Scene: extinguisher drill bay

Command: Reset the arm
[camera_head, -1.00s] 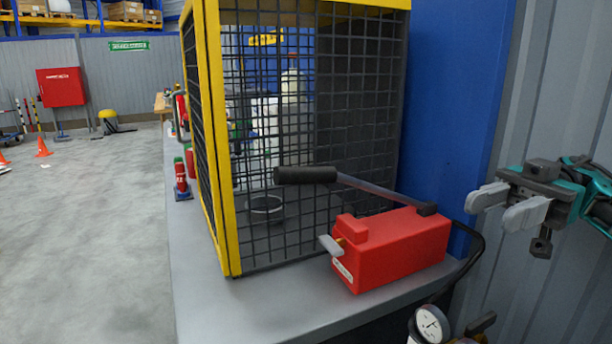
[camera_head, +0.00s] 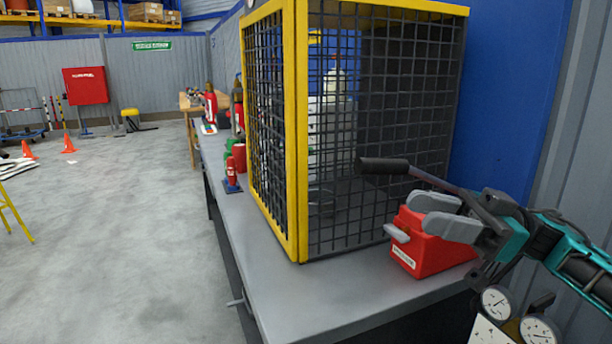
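My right gripper (camera_head: 430,212) reaches in from the right, over the top of the red hand pump (camera_head: 420,257) on the bench. Its two grey fingers are apart, with a narrow gap and nothing seen between them. The pump's lever has a black grip (camera_head: 384,165) pointing left, and its rod runs right until my gripper hides it. I cannot tell whether the gripper touches the pump or rod. The gripper covers much of the pump's top. A grey tab (camera_head: 397,233) sticks out of the pump's left end. My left gripper is out of view.
A yellow-framed mesh cage (camera_head: 297,150) stands on the grey bench (camera_head: 290,298) just behind the pump. Pressure gauges (camera_head: 497,302) sit at the lower right. A small red extinguisher (camera_head: 231,172) stands left of the cage. The floor at left (camera_head: 110,220) is largely open.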

